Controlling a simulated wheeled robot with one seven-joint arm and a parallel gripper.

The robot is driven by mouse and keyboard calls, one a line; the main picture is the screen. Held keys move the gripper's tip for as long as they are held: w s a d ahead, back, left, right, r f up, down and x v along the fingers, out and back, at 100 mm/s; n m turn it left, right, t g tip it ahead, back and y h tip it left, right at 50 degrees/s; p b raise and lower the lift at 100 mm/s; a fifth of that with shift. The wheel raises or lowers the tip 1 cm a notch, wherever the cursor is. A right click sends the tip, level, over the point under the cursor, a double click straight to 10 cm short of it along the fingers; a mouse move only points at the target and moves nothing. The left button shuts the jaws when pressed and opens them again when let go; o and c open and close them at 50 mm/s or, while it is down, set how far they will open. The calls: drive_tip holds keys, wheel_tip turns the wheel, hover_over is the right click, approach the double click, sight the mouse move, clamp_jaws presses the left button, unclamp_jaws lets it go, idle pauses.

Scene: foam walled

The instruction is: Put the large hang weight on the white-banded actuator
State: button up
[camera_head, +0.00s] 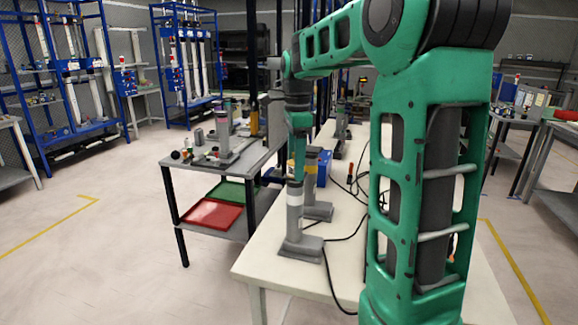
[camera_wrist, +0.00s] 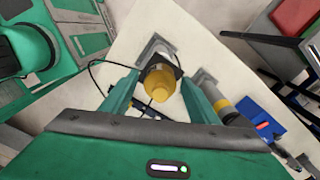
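The white-banded actuator (camera_head: 295,215) is a grey upright column with a white ring near its top, on a grey foot at the near end of the white table. My gripper (camera_head: 298,155) points down directly above it. In the wrist view, my gripper (camera_wrist: 160,80) has its green fingers on either side of a yellow, stepped round weight (camera_wrist: 159,84), which appears to be the large hang weight, and looks shut on it. The weight covers most of the actuator, leaving its grey foot (camera_wrist: 157,48) visible. Whether the weight touches the actuator top is unclear.
A yellow-banded actuator (camera_wrist: 219,103) stands close beside, with a blue box (camera_wrist: 261,123) past it. Black cables lie on the white table (camera_head: 270,262). A grey side table (camera_head: 180,172) to the left holds several parts, with red and green trays below.

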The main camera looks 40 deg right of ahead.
drive_tip(key=shift+r, duration=0.1)
wheel_tip(320, 180, up, 12)
drive_tip(key=s+a+f+n, duration=0.2)
drive_tip(key=s+f+n, duration=0.6)
drive_tip(key=s+f, duration=0.4)
drive_tip(key=s+a+f+n, duration=0.2)
drive_tip(key=s+f+n, duration=0.6)
drive_tip(key=s+f, duration=0.4)
drive_tip(key=s, duration=0.4)
drive_tip(key=shift+s+a+f+n, duration=0.15)
drive_tip(key=shift+s+f+n, duration=0.1)
drive_tip(key=shift+n, duration=0.05)
drive_tip(key=shift+w+f, duration=0.2)
drive_tip(key=shift+w, duration=0.45)
